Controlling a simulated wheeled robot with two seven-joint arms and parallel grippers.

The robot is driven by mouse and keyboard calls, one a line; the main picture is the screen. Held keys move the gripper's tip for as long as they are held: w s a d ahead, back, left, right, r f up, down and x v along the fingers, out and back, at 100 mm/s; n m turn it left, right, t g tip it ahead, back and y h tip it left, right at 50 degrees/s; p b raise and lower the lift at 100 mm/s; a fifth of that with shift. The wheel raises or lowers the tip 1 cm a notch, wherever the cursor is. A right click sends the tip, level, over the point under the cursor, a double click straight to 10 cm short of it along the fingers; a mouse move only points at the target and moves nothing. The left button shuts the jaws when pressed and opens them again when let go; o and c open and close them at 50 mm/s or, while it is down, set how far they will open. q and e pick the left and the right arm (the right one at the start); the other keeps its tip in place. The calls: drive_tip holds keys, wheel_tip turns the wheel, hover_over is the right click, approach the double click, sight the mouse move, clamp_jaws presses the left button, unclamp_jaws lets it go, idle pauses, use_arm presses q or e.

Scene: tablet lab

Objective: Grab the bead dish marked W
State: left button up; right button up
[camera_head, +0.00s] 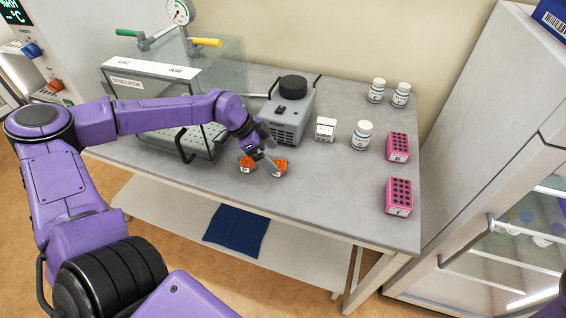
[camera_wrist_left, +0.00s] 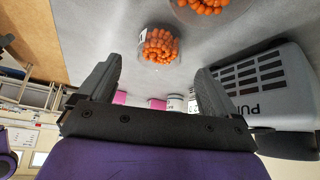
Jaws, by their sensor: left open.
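Two small clear dishes of orange beads stand on the grey bench: a left dish (camera_head: 247,164) and a right dish (camera_head: 279,168). In the left wrist view, the right dish (camera_wrist_left: 161,46) lies ahead between my finger lines, with a pale label on its side. The left dish (camera_wrist_left: 207,4) is cut off by the top edge. I cannot read which one carries the W. My left gripper (camera_head: 265,154) is open and empty, just above and between the dishes; its fingers (camera_wrist_left: 160,68) are spread wide, partly hiding the dishes in the head view. My right gripper is out of view.
A grey pump (camera_head: 288,125) stands close behind the dishes. A glass desiccator box (camera_head: 150,85) stands to the left. A small white box (camera_head: 325,129), a white bottle (camera_head: 362,135) and two pink racks (camera_head: 398,197) stand to the right. The bench front is clear.

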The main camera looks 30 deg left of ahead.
sight(279, 163)
use_arm(q)
drive_tip(key=shift+s+d+f, duration=0.15)
drive_tip(key=shift+d+f, duration=0.1)
drive_tip(key=shift+f, duration=0.1)
drive_tip(key=x, duration=0.4)
drive_tip(key=shift+w+f+p, duration=0.2)
drive_tip(key=shift+w+p, duration=0.2)
drive_tip(key=shift+s+r, duration=0.15)
drive_tip(key=shift+s, duration=0.05)
drive_tip(key=c, duration=1.1)
drive_tip(key=shift+c, duration=0.2)
